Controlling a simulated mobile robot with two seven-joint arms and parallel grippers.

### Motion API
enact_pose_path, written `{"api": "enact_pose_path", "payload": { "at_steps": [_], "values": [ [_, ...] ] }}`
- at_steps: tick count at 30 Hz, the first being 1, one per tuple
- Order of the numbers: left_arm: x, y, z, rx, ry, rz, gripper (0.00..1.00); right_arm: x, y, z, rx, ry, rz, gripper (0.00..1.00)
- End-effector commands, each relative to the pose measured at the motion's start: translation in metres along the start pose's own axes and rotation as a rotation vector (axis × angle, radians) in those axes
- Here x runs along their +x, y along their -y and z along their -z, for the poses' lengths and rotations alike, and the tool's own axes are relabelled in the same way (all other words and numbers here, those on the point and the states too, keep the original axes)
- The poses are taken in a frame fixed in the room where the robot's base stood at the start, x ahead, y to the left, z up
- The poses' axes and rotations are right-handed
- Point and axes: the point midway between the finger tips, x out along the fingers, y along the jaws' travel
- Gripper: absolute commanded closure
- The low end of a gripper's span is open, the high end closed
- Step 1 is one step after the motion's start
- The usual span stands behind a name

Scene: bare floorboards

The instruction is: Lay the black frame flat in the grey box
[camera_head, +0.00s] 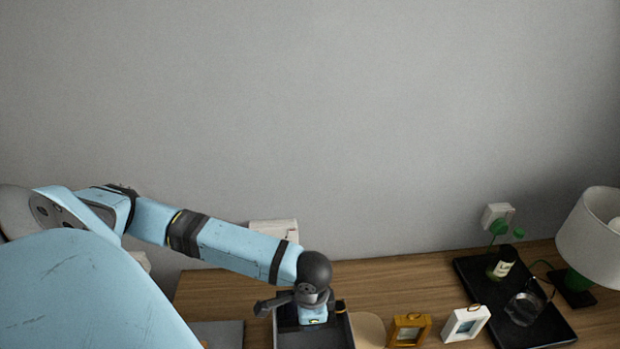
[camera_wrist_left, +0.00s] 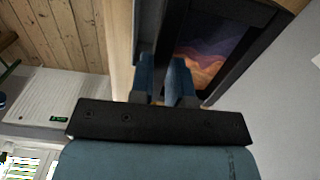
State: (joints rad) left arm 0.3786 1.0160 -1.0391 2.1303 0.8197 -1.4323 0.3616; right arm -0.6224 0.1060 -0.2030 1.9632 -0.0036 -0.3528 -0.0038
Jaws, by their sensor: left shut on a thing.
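The black frame (camera_wrist_left: 212,48), with a purple and orange wavy picture, shows up close in the left wrist view. My left gripper (camera_wrist_left: 163,78) is shut on one edge of it. In the head view my left gripper (camera_head: 313,318) points down over the grey box (camera_head: 348,333) at the bottom of the picture, near the front of the wooden table. The arm's end and wrist cover much of the box's opening. I cannot tell in the head view how the frame lies relative to the box floor. My right gripper is not in view.
A tan rounded thing (camera_head: 369,328), an orange-brown frame (camera_head: 409,329) and a white frame (camera_head: 466,323) stand right of the box. A black tray (camera_head: 475,275) holds a bottle (camera_head: 502,263) and a glass vessel (camera_head: 524,308). A lamp (camera_head: 592,235) stands far right. A grey flat thing (camera_head: 217,333) lies left.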

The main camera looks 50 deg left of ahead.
Motion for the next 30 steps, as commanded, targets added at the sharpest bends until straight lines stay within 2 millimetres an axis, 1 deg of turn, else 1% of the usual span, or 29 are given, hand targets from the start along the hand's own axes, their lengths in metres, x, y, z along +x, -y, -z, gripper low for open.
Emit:
{"api": "enact_pose_path", "payload": {
  "at_steps": [5,11,21,30],
  "values": [
    [0.019,0.0,0.0,-0.001,0.002,-0.001,1.0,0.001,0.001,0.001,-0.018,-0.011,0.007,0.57],
    [0.039,-0.001,0.001,0.0,0.0,-0.001,1.0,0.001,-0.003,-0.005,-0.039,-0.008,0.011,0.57],
    [0.073,-0.001,0.002,0.0,0.0,-0.001,1.0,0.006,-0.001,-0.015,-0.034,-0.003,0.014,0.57],
    [0.103,-0.001,0.002,0.0,0.0,-0.001,1.0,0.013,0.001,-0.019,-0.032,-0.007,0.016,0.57]
  ]
}}
